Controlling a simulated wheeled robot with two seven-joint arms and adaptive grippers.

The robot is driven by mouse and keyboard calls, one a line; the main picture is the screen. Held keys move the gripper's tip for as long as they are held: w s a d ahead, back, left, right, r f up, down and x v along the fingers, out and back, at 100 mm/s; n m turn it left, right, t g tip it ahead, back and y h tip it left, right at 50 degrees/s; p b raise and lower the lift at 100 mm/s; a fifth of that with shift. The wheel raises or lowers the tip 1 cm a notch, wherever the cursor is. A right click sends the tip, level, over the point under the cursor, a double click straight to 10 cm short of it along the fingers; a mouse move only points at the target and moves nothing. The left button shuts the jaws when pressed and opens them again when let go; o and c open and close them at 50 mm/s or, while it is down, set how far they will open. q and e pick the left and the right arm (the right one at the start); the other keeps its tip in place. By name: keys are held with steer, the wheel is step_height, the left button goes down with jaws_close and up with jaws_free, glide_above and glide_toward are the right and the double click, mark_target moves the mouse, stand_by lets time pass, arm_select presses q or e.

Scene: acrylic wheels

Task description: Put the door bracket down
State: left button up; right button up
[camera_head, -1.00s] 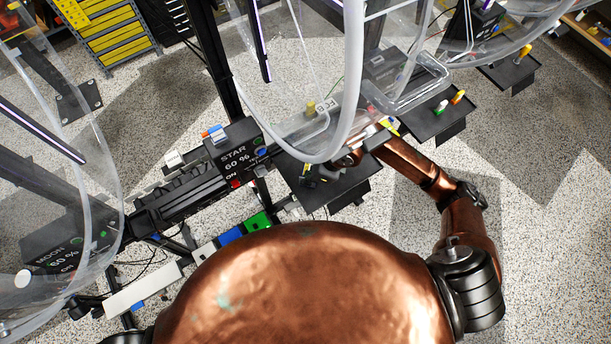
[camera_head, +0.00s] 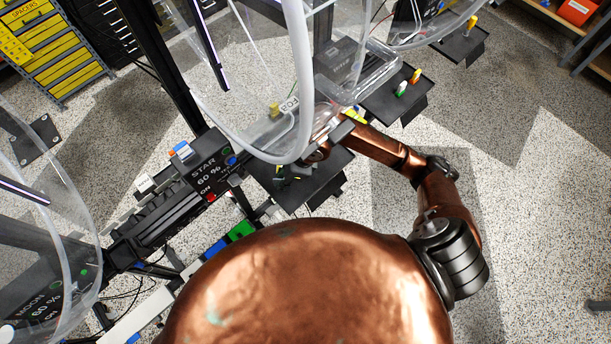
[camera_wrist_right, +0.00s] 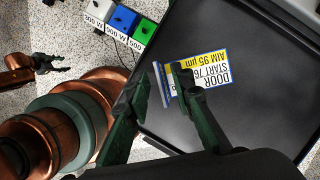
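The door bracket appears to be the slim blue-grey piece (camera_wrist_right: 161,85) between my right fingertips in the right wrist view. It lies over the black tray (camera_wrist_right: 255,95), at the end of a yellow and white DOOR card (camera_wrist_right: 212,72). My right gripper (camera_wrist_right: 160,76) has its dark green fingers apart. A narrow gap shows at the left finger; the right finger is close to the piece and hides part of it. In the head view my right gripper (camera_head: 287,172) is low over the same tray (camera_head: 315,187), and the bracket is too small to make out.
The STAR box (camera_head: 208,170) stands left of the tray. A large clear acrylic wheel (camera_head: 297,80) rises close above my right arm. White, blue and green blocks (camera_wrist_right: 122,20) are beside the tray. Another tray (camera_head: 395,100) with small coloured pieces is farther right.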

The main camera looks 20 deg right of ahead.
steer(key=shift+d+r, duration=0.15)
steer(key=shift+r, duration=0.3)
steer(key=shift+s+d+r, duration=0.25)
steer(key=shift+d+r, duration=0.2)
steer(key=shift+r, duration=0.05)
steer(key=shift+s+d+r, duration=0.2)
steer(key=shift+d+r, duration=0.25)
steer(key=s+d, duration=0.1)
steer(key=d, duration=0.1)
steer(key=s+d, duration=0.2)
steer(key=d, duration=0.1)
steer(key=s+d+b, duration=0.1)
steer(key=d, duration=0.2)
steer(key=shift+s+d, duration=0.2)
steer(key=shift+s, duration=0.1)
steer(key=shift+s+d, duration=0.25)
steer(key=shift+d, duration=0.35)
